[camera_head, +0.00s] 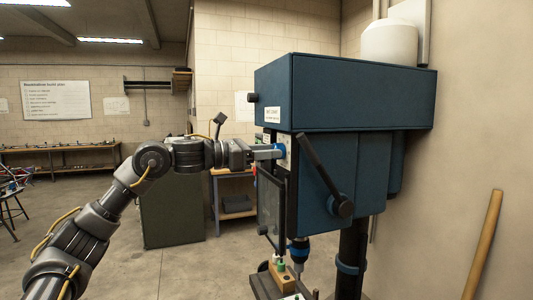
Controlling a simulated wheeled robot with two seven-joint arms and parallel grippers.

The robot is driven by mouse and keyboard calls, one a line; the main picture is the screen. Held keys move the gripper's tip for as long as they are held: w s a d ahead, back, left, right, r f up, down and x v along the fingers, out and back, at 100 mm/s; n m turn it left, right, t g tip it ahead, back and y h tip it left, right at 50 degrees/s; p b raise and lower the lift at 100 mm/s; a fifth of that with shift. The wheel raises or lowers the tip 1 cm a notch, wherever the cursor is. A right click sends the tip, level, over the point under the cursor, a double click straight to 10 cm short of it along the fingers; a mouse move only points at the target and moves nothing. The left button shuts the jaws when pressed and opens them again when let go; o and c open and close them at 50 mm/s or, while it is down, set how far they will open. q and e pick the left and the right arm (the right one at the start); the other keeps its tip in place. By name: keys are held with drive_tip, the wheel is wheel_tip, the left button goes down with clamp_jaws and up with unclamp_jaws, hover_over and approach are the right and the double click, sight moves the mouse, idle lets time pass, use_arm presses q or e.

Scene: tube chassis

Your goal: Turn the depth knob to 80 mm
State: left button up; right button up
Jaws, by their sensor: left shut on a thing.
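A dark blue drill press (330,95) stands right of centre, with a black lever handle (325,178) on its side. My left gripper (272,151) reaches in from the left to the front of the press head. It is shut on a small blue knob (279,150) beside a pale scale plate (285,158). The fingers partly cover the knob, and the scale markings are too small to read. My right gripper is not in view.
A dark framed guard panel (269,208) hangs below my left gripper. The chuck (298,250) is above a work table (270,288) holding a small wooden block (283,277). A wooden pole (483,245) leans at the right wall. Open floor lies at left.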

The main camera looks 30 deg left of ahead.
use_arm(q)
drive_tip(key=shift+m, duration=0.4)
drive_tip(key=o, duration=1)
drive_tip(key=shift+b+v, duration=1.95)
drive_tip(key=shift+v, duration=3.45)
